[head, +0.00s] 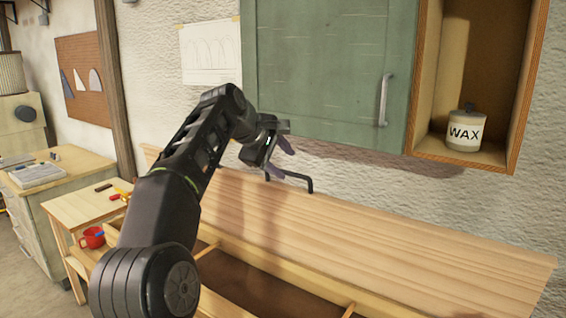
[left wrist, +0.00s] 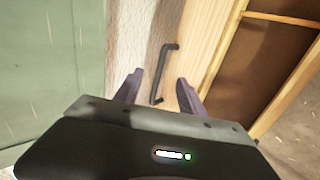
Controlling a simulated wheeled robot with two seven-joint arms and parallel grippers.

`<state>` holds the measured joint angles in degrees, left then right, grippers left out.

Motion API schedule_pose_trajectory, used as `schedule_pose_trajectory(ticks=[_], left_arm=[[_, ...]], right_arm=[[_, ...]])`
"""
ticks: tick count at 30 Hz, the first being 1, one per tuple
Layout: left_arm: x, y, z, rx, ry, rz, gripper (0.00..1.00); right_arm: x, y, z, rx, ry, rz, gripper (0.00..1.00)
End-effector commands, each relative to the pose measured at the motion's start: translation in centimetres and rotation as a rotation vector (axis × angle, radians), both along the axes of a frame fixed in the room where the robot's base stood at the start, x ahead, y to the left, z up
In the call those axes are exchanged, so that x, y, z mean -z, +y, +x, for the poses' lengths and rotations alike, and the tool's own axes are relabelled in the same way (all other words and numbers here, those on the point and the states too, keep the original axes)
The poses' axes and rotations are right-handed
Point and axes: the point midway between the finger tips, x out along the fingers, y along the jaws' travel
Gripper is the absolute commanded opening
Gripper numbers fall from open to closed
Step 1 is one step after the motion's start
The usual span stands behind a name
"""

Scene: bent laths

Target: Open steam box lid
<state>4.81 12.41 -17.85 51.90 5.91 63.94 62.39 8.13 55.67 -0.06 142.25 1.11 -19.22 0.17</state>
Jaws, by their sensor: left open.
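The steam box lid (head: 400,243) is a long pale wooden board. It stands raised and tilted back toward the wall, with the open steam box (head: 262,288) and its brown inside showing below it. A black bar handle (head: 302,178) is on the lid near its upper edge; it also shows in the left wrist view (left wrist: 165,68). My left gripper (head: 281,160) is open and empty close to the handle. In the left wrist view, the handle's near end lies between the spread fingertips (left wrist: 160,90), with gaps on both sides. My right gripper is not in view.
A green cabinet (head: 320,70) with a metal pull hangs above the lid, close to my left gripper. An open shelf (head: 520,95) beside it holds a wax jar (head: 465,130). A small table (head: 85,208) with a red mug (head: 92,237) stands at left.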

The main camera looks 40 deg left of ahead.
Motion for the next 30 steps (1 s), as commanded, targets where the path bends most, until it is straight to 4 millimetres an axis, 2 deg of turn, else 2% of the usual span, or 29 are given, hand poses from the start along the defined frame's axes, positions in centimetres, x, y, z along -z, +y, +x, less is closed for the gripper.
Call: schedule_pose_trajectory(ticks=[4,8,20,30], left_arm=[[0.0,0.0,-0.5,-0.001,-0.002,0.001,0.47],[-0.1,0.0,-2.0,-0.001,-0.005,-0.001,0.47],[-1.0,-0.3,-8.4,-0.001,-0.004,-0.001,0.47],[-1.9,-0.4,-13.4,-0.001,-0.003,-0.001,0.47]], right_arm=[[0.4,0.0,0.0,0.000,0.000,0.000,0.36],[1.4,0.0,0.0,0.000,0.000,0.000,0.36],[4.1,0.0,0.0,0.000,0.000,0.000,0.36],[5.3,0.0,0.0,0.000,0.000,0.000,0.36]])
